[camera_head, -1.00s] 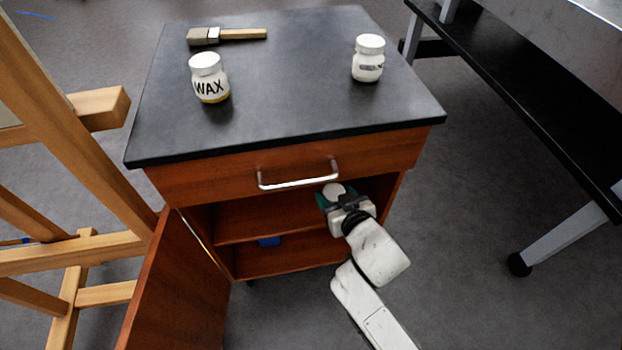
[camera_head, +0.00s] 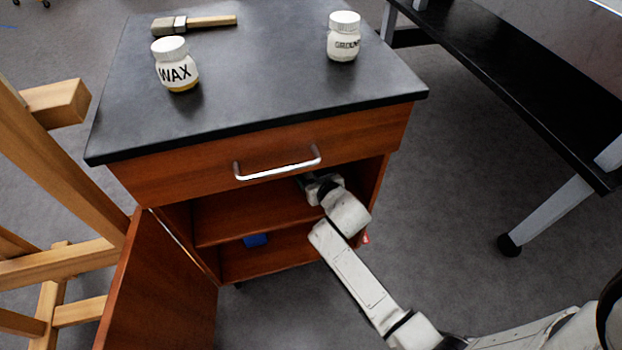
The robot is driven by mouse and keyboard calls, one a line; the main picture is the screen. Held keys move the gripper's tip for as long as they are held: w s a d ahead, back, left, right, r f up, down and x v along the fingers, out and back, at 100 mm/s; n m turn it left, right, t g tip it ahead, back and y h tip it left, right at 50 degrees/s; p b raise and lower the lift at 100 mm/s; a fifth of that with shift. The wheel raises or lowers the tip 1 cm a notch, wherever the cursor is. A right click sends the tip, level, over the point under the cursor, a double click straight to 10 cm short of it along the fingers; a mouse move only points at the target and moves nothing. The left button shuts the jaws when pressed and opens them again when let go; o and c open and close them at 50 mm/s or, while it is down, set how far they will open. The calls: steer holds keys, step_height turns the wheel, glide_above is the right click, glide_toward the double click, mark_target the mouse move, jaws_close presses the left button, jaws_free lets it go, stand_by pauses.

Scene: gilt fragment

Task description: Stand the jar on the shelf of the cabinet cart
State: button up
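The cabinet cart (camera_head: 250,139) has a black top, a drawer with a metal handle, and an open compartment below. A wooden shelf (camera_head: 235,213) crosses this compartment. My gripper (camera_head: 310,182) reaches into the right part of the opening, above the shelf and under the drawer. Its fingertips are hidden behind the drawer front and my wrist. The jar, which showed green with a white lid at my gripper earlier, cannot be made out now. I cannot see whether it touches the shelf or is still held.
A WAX jar (camera_head: 176,66), a second white jar (camera_head: 343,38) and a brush (camera_head: 195,22) are on the cart top. The open door (camera_head: 160,290) swings out at left, by a wooden easel (camera_head: 60,180). A blue object (camera_head: 256,240) lies below the shelf.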

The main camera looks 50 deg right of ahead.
steer(key=shift+f, duration=0.45)
steer(key=shift+f, duration=0.2)
steer(key=o, duration=1.3)
steer(key=shift+r, duration=0.15)
